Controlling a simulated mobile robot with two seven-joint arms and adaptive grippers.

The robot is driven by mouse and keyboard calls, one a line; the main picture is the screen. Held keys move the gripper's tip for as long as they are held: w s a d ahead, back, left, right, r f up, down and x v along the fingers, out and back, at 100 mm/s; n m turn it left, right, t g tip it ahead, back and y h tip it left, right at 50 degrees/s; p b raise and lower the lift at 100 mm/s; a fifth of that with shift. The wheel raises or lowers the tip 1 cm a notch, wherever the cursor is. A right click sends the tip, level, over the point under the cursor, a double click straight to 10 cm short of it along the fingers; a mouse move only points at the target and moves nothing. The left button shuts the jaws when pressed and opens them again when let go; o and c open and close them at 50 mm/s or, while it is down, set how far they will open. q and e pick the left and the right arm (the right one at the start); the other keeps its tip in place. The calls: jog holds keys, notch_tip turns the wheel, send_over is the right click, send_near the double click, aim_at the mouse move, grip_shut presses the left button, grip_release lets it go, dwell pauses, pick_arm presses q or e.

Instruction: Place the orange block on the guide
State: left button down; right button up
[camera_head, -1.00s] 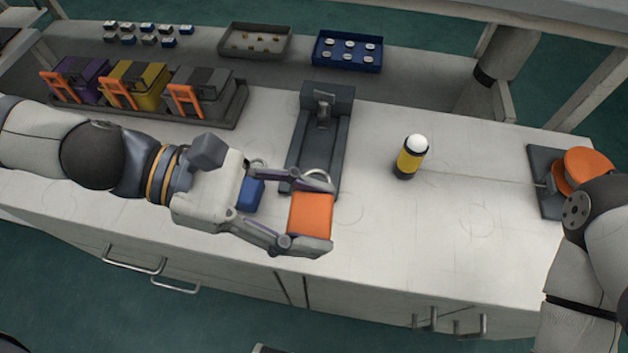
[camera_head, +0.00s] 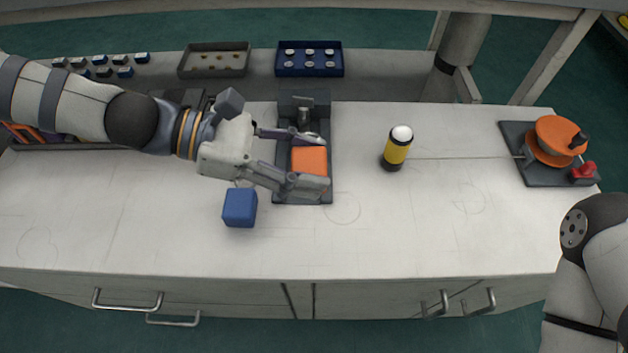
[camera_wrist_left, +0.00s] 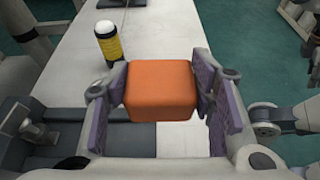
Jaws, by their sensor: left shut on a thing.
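The orange block (camera_head: 309,160) is between the fingers of my left gripper (camera_head: 307,160), which is shut on it. In the head view it shows over the dark grey guide (camera_head: 318,197), toward its front half. Whether the block touches the guide or hangs above it I cannot tell. In the left wrist view the orange block (camera_wrist_left: 161,92) fills the space between the two finger pads, with the dark guide (camera_wrist_left: 115,139) below and to the left. My right gripper is not in view; only part of my right arm shows at the lower right.
A blue block (camera_head: 240,208) lies on the bench front-left of the guide. A yellow and black cylinder (camera_head: 396,152) stands to the right. An orange reel (camera_head: 556,140) is at the far right. Grey (camera_head: 183,72) and blue (camera_head: 279,70) trays stand behind. The front middle of the bench is clear.

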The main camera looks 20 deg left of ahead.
aim_at(301, 161)
pick_arm(q)
jog(key=w+f+b, duration=0.1)
jog(key=w+a+f+b, duration=0.1)
jog(key=f+b, duration=0.1)
jog(key=w+a+f+b, duration=0.1)
jog(key=f, duration=0.1)
jog(key=shift+w+f, duration=0.1)
jog(key=shift+w, duration=0.25)
jog(key=shift+w+a+f+b, duration=0.25)
jog(key=shift+w+b, duration=0.15)
jog(key=shift+b, duration=0.1)
jog(key=f+b, duration=0.4)
jog(key=shift+w+a, duration=0.15)
jog(key=shift+w, duration=0.15)
jog(key=shift+r, duration=0.2)
jog(key=shift+f, duration=0.15)
jog(key=c, duration=0.7)
grip_release()
jog(key=shift+f, duration=0.1)
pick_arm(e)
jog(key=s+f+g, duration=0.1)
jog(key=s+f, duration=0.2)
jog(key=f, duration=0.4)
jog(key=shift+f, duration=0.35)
